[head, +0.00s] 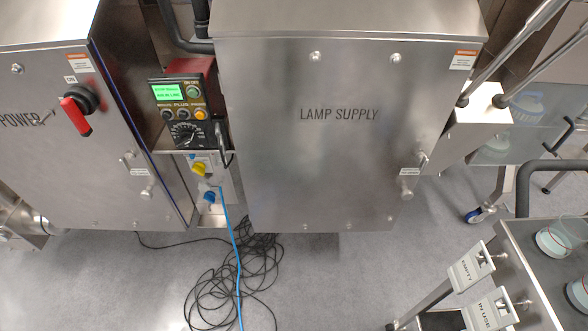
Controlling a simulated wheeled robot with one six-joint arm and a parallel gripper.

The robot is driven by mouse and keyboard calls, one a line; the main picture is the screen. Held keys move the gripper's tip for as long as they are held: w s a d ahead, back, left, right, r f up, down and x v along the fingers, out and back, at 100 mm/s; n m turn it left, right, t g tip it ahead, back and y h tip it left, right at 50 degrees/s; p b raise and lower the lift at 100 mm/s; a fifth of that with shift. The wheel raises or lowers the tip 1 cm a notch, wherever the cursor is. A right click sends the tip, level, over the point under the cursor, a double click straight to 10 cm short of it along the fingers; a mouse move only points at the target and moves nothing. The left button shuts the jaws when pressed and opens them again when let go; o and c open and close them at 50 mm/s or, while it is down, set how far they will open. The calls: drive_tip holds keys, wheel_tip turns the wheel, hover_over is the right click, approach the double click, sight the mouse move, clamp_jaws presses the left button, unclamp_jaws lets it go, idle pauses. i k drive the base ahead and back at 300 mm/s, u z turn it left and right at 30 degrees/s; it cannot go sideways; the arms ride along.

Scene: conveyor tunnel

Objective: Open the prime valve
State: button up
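A small pump unit (183,108) with a lit green display (168,92) stands between two steel cabinets. It has several coloured buttons and a round dial (184,134). The display text seems to say air in line, but it is small. Below it, a pale panel carries a yellow knob (199,169) and a blue knob (209,197). A blue tube (232,240) runs down from the panel. No readable label tells me which of these is the prime valve, or whether it is open. My gripper is not in this view.
The lamp supply cabinet (340,160) stands right of the pump, the power cabinet (60,170) with a red handle (76,116) left. Tangled black cable (240,275) lies on the floor in front. A cart (540,270) with glass dishes stands at lower right.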

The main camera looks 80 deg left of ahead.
sight(200, 167)
drive_tip(key=u, duration=3.1)
